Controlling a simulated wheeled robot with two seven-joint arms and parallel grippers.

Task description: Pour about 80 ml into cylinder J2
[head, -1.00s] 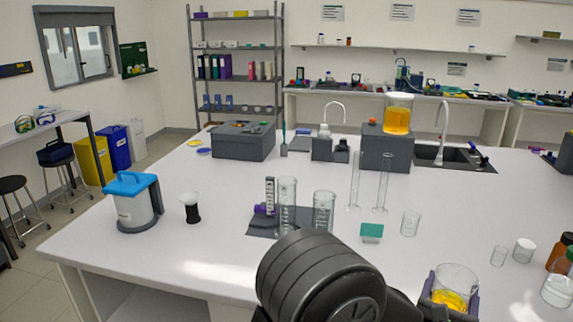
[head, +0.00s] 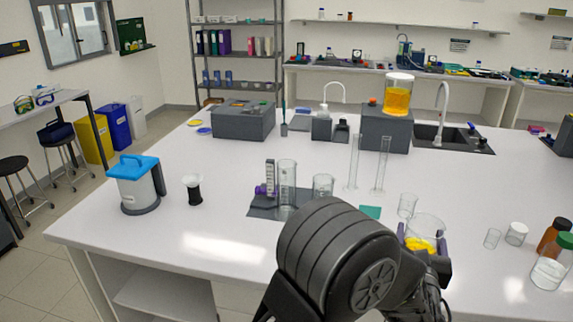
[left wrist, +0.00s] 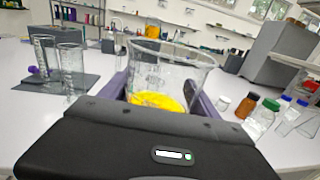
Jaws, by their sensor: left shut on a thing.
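My left gripper (head: 423,242) is shut on a clear glass beaker (head: 426,226) with yellow liquid low in it. The beaker also shows in the left wrist view (left wrist: 168,72), close to upright, between purple jaws. Two slim cylinders (head: 354,165) (head: 382,165) stand farther back. I can read no J2 mark. My arm hides the mat's right part. My right gripper is not in view.
A small empty beaker (head: 407,205) and a green block (head: 370,212) are close to the held beaker. Bottles (head: 552,262) stand at the right. A grey block (head: 385,130) bears a jar of orange liquid (head: 398,97).

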